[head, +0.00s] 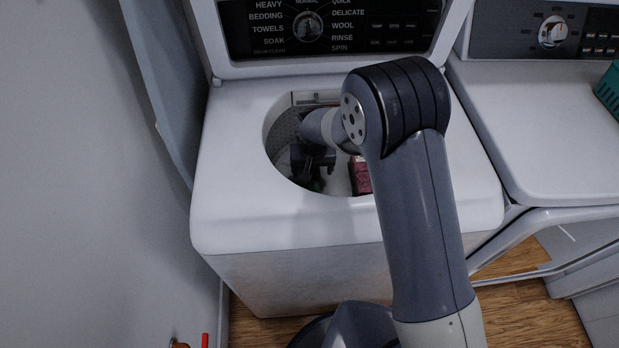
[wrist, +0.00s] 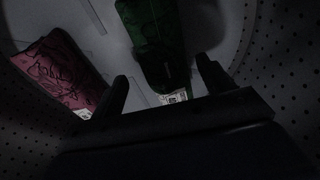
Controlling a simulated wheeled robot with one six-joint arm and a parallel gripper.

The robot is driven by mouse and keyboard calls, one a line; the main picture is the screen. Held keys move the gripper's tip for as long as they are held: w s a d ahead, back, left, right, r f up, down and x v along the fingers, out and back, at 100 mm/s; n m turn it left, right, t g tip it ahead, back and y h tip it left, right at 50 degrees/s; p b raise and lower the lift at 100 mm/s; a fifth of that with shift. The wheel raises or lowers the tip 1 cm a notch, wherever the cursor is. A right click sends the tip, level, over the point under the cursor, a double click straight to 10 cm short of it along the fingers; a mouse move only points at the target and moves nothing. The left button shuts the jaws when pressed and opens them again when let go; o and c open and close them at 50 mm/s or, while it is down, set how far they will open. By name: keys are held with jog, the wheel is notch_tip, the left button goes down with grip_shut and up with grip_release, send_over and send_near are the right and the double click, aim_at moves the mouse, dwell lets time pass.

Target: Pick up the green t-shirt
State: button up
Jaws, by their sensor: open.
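The green t-shirt (wrist: 150,32) lies at the bottom of the washer drum in the wrist view, dark green with a pale label at its near end. A small part of it shows in the head view (head: 316,185) just below my gripper. My gripper (wrist: 162,82) is open and empty, its two fingers apart with the near end of the t-shirt between them in the picture; whether they touch it I cannot tell. In the head view my gripper (head: 313,168) is inside the opening of the white top-load washer (head: 240,190).
A red patterned cloth (wrist: 62,72) lies in the drum left of the t-shirt; it also shows in the head view (head: 360,175). The perforated drum wall (wrist: 283,75) surrounds my gripper closely. A dryer (head: 530,120) with a green basket (head: 610,90) stands at right.

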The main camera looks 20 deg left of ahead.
jog(key=f, duration=0.2)
jog(key=a+f+p, duration=0.1)
jog(key=f, duration=0.1)
jog(key=shift+f, duration=0.55)
jog(key=shift+c, duration=0.2)
jog(key=c, duration=1.1)
